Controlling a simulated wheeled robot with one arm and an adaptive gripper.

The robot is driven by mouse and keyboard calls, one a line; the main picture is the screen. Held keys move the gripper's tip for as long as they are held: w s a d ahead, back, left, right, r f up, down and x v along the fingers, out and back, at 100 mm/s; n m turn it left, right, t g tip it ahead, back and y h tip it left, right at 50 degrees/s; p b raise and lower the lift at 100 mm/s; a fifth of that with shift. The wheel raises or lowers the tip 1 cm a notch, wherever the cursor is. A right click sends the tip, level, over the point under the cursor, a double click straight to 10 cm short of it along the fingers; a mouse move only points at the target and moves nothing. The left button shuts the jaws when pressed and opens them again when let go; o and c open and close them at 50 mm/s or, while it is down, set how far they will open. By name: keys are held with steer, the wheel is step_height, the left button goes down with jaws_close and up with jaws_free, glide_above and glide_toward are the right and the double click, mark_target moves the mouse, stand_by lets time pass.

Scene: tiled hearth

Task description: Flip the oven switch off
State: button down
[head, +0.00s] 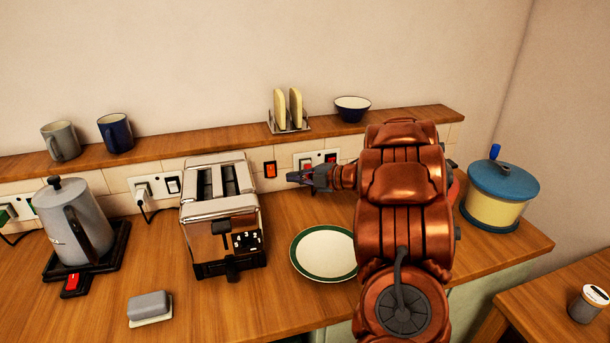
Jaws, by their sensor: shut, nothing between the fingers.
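My gripper (290,176) is shut and empty, pointing left in front of the wall below the white plate. It appears apart from the single red switch, to its right.
A chrome toaster (221,215) stands left of my gripper, and a green-rimmed plate (324,253) lies below it. A shelf (190,143) holding mugs, a toast rack and a bowl runs above. A kettle (76,225) is at left, a blue-lidded pot (502,190) at right.

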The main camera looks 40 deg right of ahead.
mark_target(270, 175)
steer(key=shift+w+a+f+p, duration=0.1)
steer(key=shift+w+f+p, duration=0.35)
steer(key=shift+w, duration=0.8)
steer(key=shift+w+a+f+p, duration=0.1)
steer(key=shift+w+f+p, duration=0.25)
steer(key=shift+w, duration=0.85)
steer(key=shift+w+f+p, duration=0.35)
steer(key=shift+w+f, duration=0.15)
steer(key=shift+w, duration=0.75)
steer(key=f+b, duration=0.1)
steer(key=b, duration=0.1)
steer(key=shift+w+d+b, duration=0.1)
steer(key=shift+b, duration=0.3)
steer(key=shift+r, duration=0.3)
